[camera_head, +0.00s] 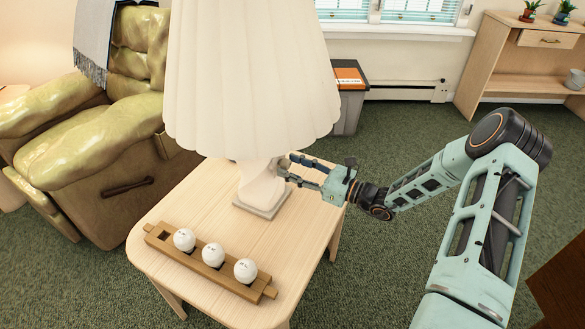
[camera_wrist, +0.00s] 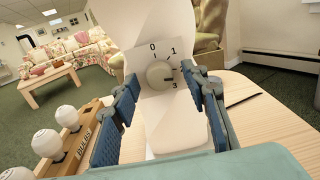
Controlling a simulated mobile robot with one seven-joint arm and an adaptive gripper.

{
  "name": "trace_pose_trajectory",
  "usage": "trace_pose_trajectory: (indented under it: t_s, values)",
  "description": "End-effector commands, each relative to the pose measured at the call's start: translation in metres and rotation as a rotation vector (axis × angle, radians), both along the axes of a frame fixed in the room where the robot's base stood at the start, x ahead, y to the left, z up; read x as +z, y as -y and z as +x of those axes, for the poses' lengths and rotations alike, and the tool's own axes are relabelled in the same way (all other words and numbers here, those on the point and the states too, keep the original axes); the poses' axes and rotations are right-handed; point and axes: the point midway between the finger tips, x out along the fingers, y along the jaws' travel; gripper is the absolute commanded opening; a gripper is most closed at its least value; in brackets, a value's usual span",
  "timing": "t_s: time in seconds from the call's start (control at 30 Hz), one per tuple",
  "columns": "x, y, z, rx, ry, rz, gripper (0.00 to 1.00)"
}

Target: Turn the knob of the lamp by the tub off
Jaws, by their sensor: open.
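The lamp has a white pleated shade (camera_head: 250,75) and a pale base (camera_head: 262,188) on a light wooden side table. In the wrist view, the lamp body (camera_wrist: 175,125) carries a round pale knob (camera_wrist: 158,73) on a plate marked 0, 1 and 3. Its dark pointer mark lies at the lower right, near the 3. My gripper (camera_head: 284,168) is open at the right side of the lamp's neck, below the shade. In the wrist view, the fingers of my gripper (camera_wrist: 165,88) stand either side of the lamp body, with the knob between them. Contact with the knob is not visible.
A wooden rack (camera_head: 160,239) with three white bulbs (camera_head: 213,255) lies on the table (camera_head: 225,305) in front of the lamp. A grey tub (camera_head: 347,115) with an orange label stands behind. A green armchair (camera_head: 90,150) is at left. Carpet right of the table is clear.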

Motion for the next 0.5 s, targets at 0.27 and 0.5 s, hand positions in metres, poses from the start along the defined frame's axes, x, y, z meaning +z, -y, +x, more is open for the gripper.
trace_pose_trajectory:
  t_s: [0.27,0.5]
  values:
    - [0.0000,-0.0004,0.0000,0.001,0.000,0.000,0.36]
    - [0.0000,-0.0003,-0.0002,0.001,0.000,0.000,0.09]
